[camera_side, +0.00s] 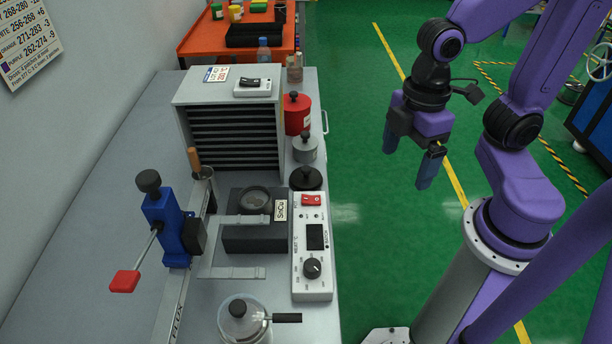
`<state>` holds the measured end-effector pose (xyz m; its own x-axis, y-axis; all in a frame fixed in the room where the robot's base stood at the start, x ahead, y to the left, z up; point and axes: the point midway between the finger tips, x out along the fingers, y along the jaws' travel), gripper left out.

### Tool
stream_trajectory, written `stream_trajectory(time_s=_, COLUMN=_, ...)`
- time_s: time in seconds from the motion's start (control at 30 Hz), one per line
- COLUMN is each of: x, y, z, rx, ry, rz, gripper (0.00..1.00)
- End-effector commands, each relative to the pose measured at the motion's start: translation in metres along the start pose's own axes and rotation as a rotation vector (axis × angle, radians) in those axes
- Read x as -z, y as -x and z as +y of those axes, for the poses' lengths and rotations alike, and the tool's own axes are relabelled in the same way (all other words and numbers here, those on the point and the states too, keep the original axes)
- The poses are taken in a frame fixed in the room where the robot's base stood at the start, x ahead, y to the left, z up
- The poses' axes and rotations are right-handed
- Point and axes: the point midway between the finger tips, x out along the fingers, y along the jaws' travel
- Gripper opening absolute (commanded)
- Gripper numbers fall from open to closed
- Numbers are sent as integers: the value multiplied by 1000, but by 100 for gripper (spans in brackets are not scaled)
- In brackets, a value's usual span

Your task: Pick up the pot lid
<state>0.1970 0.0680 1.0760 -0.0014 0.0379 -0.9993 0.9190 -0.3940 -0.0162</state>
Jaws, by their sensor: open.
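A round black lid with a knob (305,180), which looks like the pot lid, lies on the grey bench near its right edge. The dark solder pot (256,236), labelled SnCu, sits left of and below it in the picture, with its round well (255,199) uncovered. My gripper (409,156) is open and empty, its blue fingers pointing down. It is up in the air to the right of the bench, apart from the lid, over the green floor in the picture.
A white control box (312,260) stands just below the lid. A grey knobbed container (305,149) and a red one (297,115) stand behind it. A slatted cabinet (232,125), blue clamp (167,222) and glass jar (245,326) are also on the bench.

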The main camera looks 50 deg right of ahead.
Motion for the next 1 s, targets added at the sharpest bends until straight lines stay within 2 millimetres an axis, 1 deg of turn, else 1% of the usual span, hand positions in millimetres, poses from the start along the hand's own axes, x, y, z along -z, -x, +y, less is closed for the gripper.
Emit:
stream_trajectory(time_s=0.03, x=10, y=1, z=12, rx=6, ry=15, rz=1, gripper=94)
stream_trajectory(time_s=0.17, x=33, y=3, z=44, rx=21, ry=84, rz=12, gripper=94)
stream_trajectory(time_s=0.2, x=39, y=3, z=54, rx=24, ry=105, rz=17, gripper=94)
stream_trajectory(time_s=0.27, x=47, y=3, z=71, rx=30, ry=136, rz=25, gripper=94)
stream_trajectory(time_s=0.4, x=63, y=2, z=113, rx=36, ry=212, rz=47, gripper=94)
stream_trajectory(time_s=0.6, x=72, y=-1, z=174, rx=34, ry=315, rz=82, gripper=94)
stream_trajectory(time_s=0.7, x=71, y=-3, z=198, rx=30, ry=356, rz=96, gripper=94)
stream_trajectory(time_s=0.83, x=70, y=-5, z=216, rx=25, ry=390, rz=107, gripper=94)
stream_trajectory(time_s=0.93, x=69, y=-7, z=222, rx=23, ry=402, rz=110, gripper=94)
stream_trajectory(time_s=1.0, x=69, y=-14, z=222, rx=24, ry=406, rz=110, gripper=94)
